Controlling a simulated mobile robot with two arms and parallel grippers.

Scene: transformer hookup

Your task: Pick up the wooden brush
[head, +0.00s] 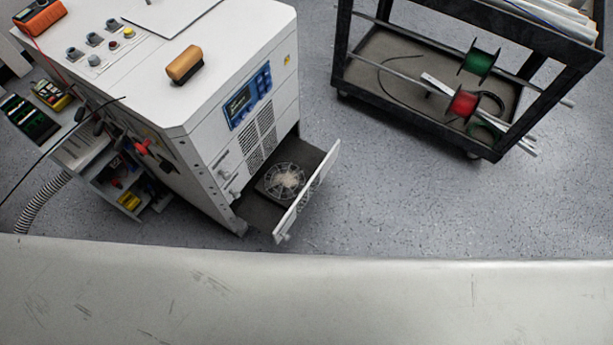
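The wooden brush (185,63) lies on the white top of the cabinet (225,45), near its front edge. It has a light brown wooden back, and a dark strip shows along its lower side. Nothing touches it from above. Neither of my grippers shows in the head view.
A drawer (318,185) with a round fan (284,181) stands open at the cabinet's front. An orange meter (39,16) and several knobs are on the top's left. A dark cart (487,143) with wire spools stands right. A pale surface (300,300) crosses the foreground. Grey floor lies between.

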